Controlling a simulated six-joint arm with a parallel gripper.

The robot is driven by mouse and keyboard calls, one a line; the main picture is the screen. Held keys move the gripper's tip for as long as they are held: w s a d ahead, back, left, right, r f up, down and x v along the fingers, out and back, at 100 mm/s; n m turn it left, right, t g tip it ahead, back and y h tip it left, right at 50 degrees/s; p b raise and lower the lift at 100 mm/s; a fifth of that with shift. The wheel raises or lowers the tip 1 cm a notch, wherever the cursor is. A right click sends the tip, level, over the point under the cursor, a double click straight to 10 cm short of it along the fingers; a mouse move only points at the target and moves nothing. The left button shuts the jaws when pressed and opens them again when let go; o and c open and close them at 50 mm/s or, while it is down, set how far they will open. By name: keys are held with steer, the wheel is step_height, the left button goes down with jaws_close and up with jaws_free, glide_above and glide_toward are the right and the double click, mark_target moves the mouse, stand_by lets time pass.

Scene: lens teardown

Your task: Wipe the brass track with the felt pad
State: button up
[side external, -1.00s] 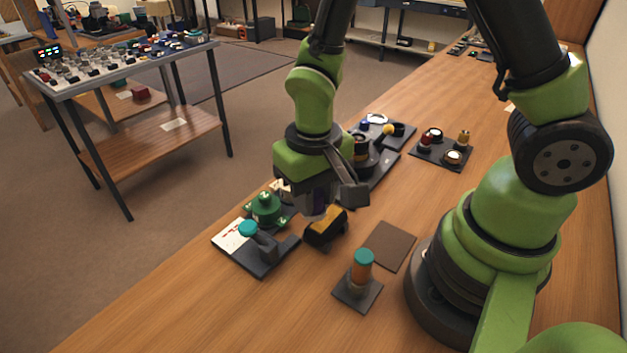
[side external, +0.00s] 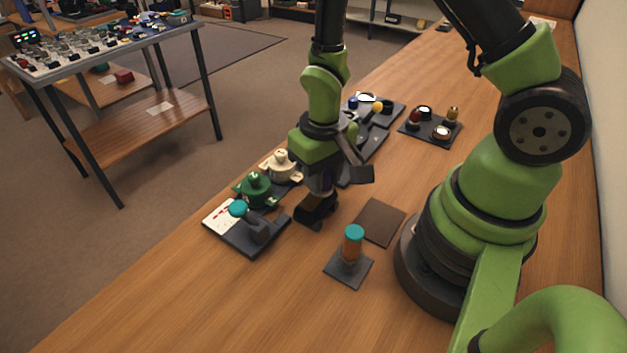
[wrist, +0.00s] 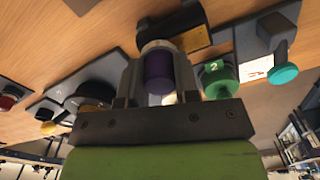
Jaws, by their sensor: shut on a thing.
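My gripper (side external: 318,185) points down over a dark block (side external: 315,212) in the middle of the bench. In the wrist view the gripper (wrist: 155,85) is shut on a purple cylinder (wrist: 158,72), which looks like the grip of the felt pad. A pale rim (wrist: 160,46) shows at the cylinder's far end, close to the dark block (wrist: 178,28). The brass top of the block is mostly hidden in the side view. I cannot tell whether the pad touches it.
A teal-topped orange post (side external: 353,245) stands to the front right, and a brown mat (side external: 380,222) lies right of the block. A teal-knobbed fixture (side external: 250,232), a green pot (side external: 256,188) and a cream pot (side external: 281,166) crowd the left. The front bench is clear.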

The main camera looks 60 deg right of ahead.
steer(key=shift+d, duration=0.85)
steer(key=shift+a, duration=3.65)
step_height(320, 180, up, 8)
steer(key=shift+s, duration=0.1)
